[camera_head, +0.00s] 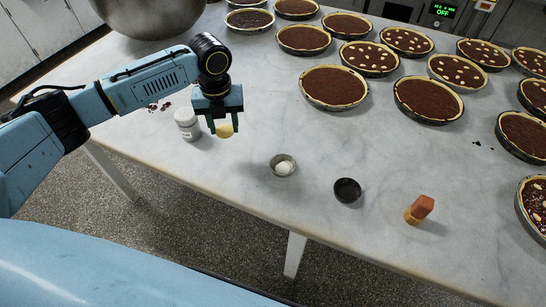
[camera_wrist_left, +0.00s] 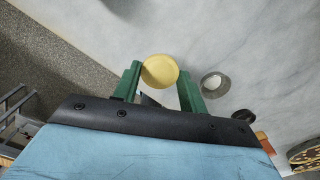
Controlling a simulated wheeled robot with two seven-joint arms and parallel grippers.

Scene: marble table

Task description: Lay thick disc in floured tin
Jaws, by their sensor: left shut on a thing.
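The thick disc (camera_head: 225,131) is pale yellow and round. My left gripper (camera_head: 224,126) is shut on it, with the green fingers at its two sides, above the left part of the table. The disc also shows between the fingers in the left wrist view (camera_wrist_left: 159,70). The floured tin (camera_head: 283,165) is small and round, with white inside, and stands on the table to the right of and nearer than the disc. It shows right of the fingers in the left wrist view (camera_wrist_left: 215,85). The tin and the disc are apart. My right gripper is not in view.
A white jar (camera_head: 187,125) stands left of the gripper. A small dark bowl (camera_head: 347,190) and a wooden piece with an orange-brown top (camera_head: 420,209) stand right of the tin. Several chocolate tarts (camera_head: 334,86) fill the back and right of the marble table (camera_head: 240,185).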

